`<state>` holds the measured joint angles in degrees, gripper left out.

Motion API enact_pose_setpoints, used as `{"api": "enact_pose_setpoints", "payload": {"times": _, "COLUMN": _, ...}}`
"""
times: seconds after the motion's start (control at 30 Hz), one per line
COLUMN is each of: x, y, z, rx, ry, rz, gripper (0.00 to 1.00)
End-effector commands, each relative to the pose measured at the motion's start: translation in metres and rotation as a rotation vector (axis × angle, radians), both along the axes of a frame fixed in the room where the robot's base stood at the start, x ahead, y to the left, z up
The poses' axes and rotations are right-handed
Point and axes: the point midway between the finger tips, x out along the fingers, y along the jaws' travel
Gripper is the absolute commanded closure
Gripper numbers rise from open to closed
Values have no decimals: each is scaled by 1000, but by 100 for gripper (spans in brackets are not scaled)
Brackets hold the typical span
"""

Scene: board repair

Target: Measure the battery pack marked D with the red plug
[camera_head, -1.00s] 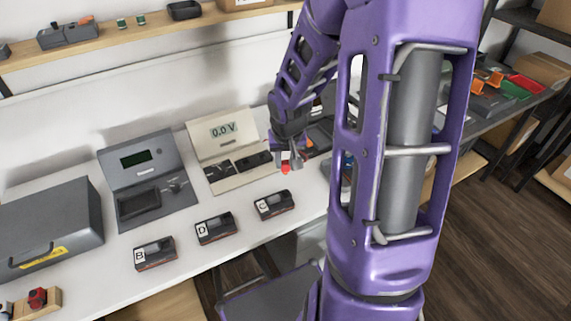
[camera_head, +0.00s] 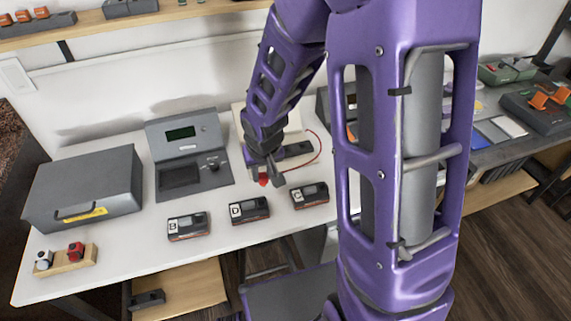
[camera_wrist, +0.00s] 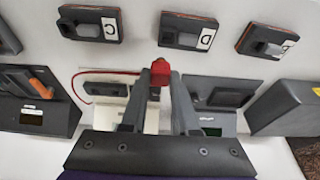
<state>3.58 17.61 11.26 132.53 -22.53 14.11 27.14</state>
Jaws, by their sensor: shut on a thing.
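My gripper (camera_head: 264,174) is shut on the red plug (camera_head: 263,181), which hangs above the table just behind battery packs D and C. In the wrist view the red plug (camera_wrist: 163,68) sits between the fingertips. Battery pack D (camera_head: 249,213) lies on the table between pack B (camera_head: 188,227) and pack C (camera_head: 310,196). Pack D also shows in the wrist view (camera_wrist: 184,32), with its letter upside down. A red cable (camera_head: 318,152) runs to the beige meter (camera_head: 297,160), which my arm mostly hides.
A grey device with a dark display (camera_head: 188,152) and a grey case (camera_head: 85,187) stand left along the back. A wooden block (camera_head: 66,262) holding a red and a white item is at the front left. Bare table lies left of pack B.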

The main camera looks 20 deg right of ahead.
Motion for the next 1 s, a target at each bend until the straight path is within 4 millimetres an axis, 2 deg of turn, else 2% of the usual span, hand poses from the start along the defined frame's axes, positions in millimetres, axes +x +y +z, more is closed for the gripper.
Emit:
{"api": "enact_pose_setpoints", "payload": {"times": 0.2, "x": -2, "y": 11, "z": -4, "rx": 0, "ry": -1, "rz": 25, "gripper": 100}}
{"api": "enact_pose_setpoints", "payload": {"times": 0.37, "x": -2, "y": 10, "z": -12, "rx": -1, "ry": 0, "rz": 24, "gripper": 100}}
{"api": "enact_pose_setpoints", "payload": {"times": 0.8, "x": -2, "y": 10, "z": -51, "rx": -1, "ry": -1, "rz": 23, "gripper": 100}}
{"api": "enact_pose_setpoints", "payload": {"times": 1.0, "x": -2, "y": 10, "z": -56, "rx": -1, "ry": -1, "rz": 24, "gripper": 100}}
